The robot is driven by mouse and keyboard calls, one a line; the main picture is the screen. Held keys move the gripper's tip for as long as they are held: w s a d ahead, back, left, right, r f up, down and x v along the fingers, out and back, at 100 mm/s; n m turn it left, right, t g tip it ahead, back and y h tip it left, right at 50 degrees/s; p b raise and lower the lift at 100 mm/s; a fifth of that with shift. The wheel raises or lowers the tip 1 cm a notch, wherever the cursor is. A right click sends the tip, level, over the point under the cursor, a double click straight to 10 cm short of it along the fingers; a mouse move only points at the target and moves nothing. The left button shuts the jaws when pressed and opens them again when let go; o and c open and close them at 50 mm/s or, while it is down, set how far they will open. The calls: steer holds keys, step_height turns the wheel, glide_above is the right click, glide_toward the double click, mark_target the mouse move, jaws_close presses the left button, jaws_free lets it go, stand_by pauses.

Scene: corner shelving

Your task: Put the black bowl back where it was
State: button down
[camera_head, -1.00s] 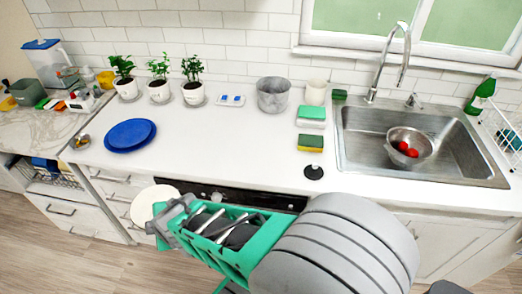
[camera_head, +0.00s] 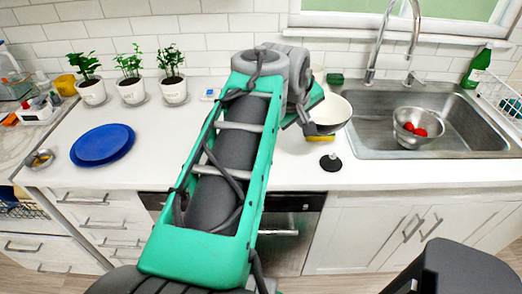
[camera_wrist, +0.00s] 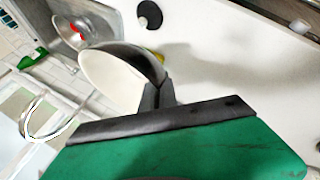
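The black bowl (camera_head: 332,108), dark outside and cream inside, is tilted in the air above the counter, left of the sink. In the wrist view the bowl (camera_wrist: 105,75) shows its pale inside and dark outer wall. My gripper (camera_wrist: 158,92) is shut on the bowl's rim, with its fingers at the bowl's near edge. In the head view my arm hides most of the gripper. Whether the bowl touches the sponge under it cannot be told.
A black stopper (camera_head: 330,162) lies on the counter in front of the bowl. A yellow sponge (camera_head: 403,142) shows partly below the bowl. The sink (camera_head: 365,143) holds a metal colander (camera_head: 418,122).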

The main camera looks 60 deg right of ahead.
steer(key=w+f, duration=0.3)
steer(key=w, duration=0.1)
steer(key=w+f+p, duration=0.1)
steer(key=w+f, duration=0.2)
steer(key=w, duration=0.1)
steer(key=w+f, duration=0.3)
steer(key=w, duration=0.2)
steer(key=shift+f+p, duration=0.3)
steer(key=shift+p, duration=0.1)
step_height(320, 180, down, 3)
steer(key=shift+w+r, duration=0.1)
steer(key=shift+w, duration=0.05)
steer(key=c, duration=2.1)
jaws_free()
steer(key=shift+f, duration=0.3)
steer(key=o, duration=0.5)
steer(key=shift+c, duration=0.2)
steer(key=shift+r, duration=0.1)
